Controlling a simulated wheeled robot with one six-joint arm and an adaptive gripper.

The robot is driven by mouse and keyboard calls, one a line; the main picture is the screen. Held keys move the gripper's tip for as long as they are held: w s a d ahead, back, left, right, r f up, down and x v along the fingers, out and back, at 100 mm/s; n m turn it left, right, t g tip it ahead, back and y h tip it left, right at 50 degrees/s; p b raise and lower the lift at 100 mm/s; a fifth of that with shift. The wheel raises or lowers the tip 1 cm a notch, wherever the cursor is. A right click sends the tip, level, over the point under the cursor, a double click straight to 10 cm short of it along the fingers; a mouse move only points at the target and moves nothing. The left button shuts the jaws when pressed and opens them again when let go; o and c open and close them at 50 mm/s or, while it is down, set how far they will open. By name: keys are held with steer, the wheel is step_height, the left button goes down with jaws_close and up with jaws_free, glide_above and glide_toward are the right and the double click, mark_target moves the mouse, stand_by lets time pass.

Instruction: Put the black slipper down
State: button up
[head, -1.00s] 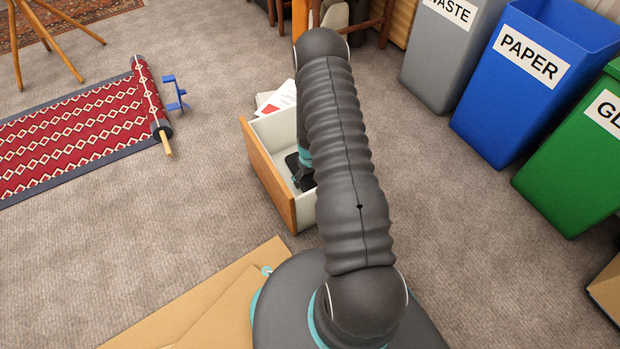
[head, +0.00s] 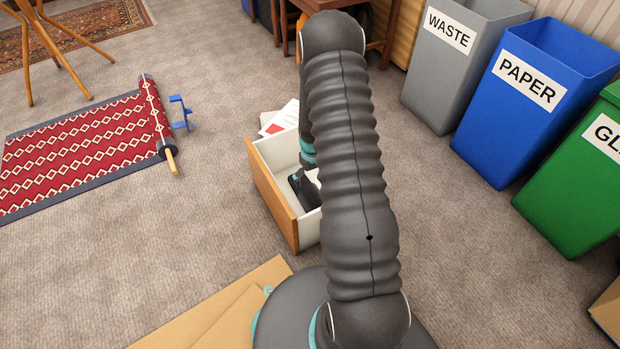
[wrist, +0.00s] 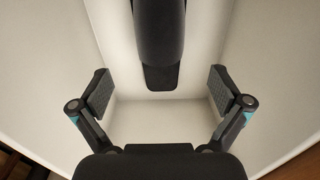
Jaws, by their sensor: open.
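The black slipper (wrist: 158,40) lies inside the white-walled drawer (wrist: 160,120), at the top middle of the wrist view, with its far part cut off by the frame. My gripper (wrist: 159,92) is open, its fingers spread to either side below the slipper and apart from it. My arm hides much of the drawer.
Papers (head: 281,118) lie behind the drawer. Grey waste (head: 440,85), blue paper (head: 500,135) and green (head: 565,200) bins stand at right. A partly rolled red rug (head: 85,145) and a blue object (head: 180,112) are at left. Flat cardboard (head: 215,312) lies in front. Carpet between is clear.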

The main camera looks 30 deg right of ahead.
steer(key=s+a+r+t, duration=0.1)
steer(key=a+r, duration=0.2)
steer(key=r, duration=0.7)
steer(key=s+a+r+t, duration=0.1)
steer(key=a+r, duration=0.1)
steer(key=r, duration=0.7)
steer(key=s+a+r+t, duration=0.1)
steer(key=s+a+r, duration=0.15)
steer(key=r, duration=0.75)
steer(key=s+a+r+t, duration=0.1)
steer(key=s+a+r, duration=0.3)
steer(key=s+r, duration=0.3)
steer(key=s+a+r+t, duration=0.1)
steer(key=s+a+r, duration=0.4)
steer(key=s, duration=0.9)
step_height(320, 180, up, 4)
steer(key=shift+s+f+t, duration=0.15)
steer(key=shift+f+t, duration=0.05)
steer(key=shift+t, duration=0.1)
